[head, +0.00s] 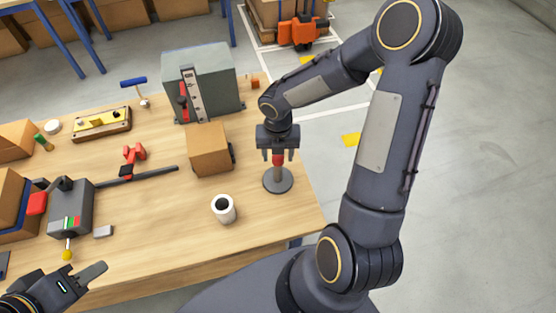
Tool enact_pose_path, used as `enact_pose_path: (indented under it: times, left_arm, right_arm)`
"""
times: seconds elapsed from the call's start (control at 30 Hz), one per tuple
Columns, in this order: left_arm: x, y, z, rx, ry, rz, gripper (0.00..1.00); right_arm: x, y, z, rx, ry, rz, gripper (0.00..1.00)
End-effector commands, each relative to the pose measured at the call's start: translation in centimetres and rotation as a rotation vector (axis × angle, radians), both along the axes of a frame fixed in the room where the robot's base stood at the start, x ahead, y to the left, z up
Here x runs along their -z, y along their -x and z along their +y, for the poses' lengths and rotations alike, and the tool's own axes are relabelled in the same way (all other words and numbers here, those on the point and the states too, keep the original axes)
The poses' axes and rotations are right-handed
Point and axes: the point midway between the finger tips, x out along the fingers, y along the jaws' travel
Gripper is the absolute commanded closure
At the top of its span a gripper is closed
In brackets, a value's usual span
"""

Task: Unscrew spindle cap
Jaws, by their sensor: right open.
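The spindle stands upright near the table's right edge, on a round dark grey base (278,181). Its red cap (278,160) sits at the top of the short post. My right gripper (279,157) points down from above, open, with one finger on each side of the cap. The fingers look apart from the cap, and the gripper body hides the cap's top. My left gripper (88,276) is low at the bottom left, over the table's front edge, far from the spindle. Its finger opening does not show clearly.
A cardboard box (208,150) and a white mug (223,209) stand left of the spindle. A grey-green cabinet (215,80) with a lever is behind. A grey device (71,207) with a yellow knob is near my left gripper. The table's front right corner is clear.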

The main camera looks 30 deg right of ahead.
Motion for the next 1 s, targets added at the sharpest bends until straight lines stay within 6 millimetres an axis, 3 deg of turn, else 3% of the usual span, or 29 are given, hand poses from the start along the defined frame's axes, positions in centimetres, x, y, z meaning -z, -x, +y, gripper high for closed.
enact_pose_path:
  times: [0.3, 0.57, 0.9, 1.0]
  left_arm:
    - [3.2, 0.0, 0.0, 0.0, 0.0, 0.0, 0.64]
    - [4.0, 0.0, 0.0, 0.0, 0.0, 0.0, 0.64]
    - [6.8, 0.0, 0.0, 0.0, 0.0, 0.0, 0.64]
    - [7.0, 0.0, 0.0, 0.0, 0.0, 0.0, 0.64]
  right_arm:
    - [0.4, -0.1, 0.0, 0.617, 0.001, -0.004, 0.47]
    - [0.2, 0.0, 0.0, 0.84, 0.0, -0.002, 0.47]
    - [0.3, 0.0, 0.0, 1.476, 0.0, -0.002, 0.47]
    - [0.1, 0.0, 0.0, 1.582, -0.001, -0.001, 0.47]
